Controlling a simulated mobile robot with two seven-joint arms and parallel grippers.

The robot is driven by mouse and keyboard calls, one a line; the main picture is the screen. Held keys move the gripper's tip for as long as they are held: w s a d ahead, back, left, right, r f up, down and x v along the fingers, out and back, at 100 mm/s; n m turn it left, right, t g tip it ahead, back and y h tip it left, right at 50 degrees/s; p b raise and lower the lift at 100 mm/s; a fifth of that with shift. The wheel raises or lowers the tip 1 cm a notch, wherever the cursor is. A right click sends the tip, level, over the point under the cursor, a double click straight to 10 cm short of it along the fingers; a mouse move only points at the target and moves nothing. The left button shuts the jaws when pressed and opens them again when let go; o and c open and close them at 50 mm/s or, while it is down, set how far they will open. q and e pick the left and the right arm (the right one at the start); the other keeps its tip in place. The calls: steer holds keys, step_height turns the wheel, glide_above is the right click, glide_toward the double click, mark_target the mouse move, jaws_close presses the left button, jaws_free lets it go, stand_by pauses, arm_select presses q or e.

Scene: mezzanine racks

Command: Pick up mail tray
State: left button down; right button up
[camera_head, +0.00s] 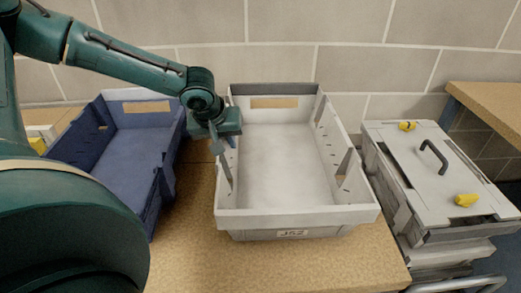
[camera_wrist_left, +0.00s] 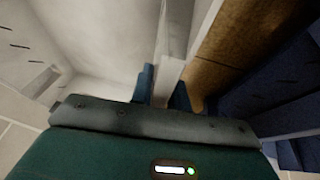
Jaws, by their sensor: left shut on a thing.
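The mail tray (camera_head: 298,214) is a white, open, empty tray in the middle of the head view, with "J52" on its front label. It sits on a tan wooden surface, or just above it; I cannot tell which. My left gripper (camera_head: 221,145) is at the tray's left side wall, shut on it. In the left wrist view the fingers (camera_wrist_left: 163,90) stand on both sides of the pale wall (camera_wrist_left: 176,48). The tray's inside (camera_wrist_left: 95,40) shows on the left there. My right gripper is not in view.
A blue tray (camera_head: 135,160) stands close to the left. A grey lidded case (camera_head: 440,165) with a black handle and yellow latches stands to the right. A tiled wall (camera_head: 350,40) is behind. Bare wood (camera_head: 190,240) shows in front between the trays.

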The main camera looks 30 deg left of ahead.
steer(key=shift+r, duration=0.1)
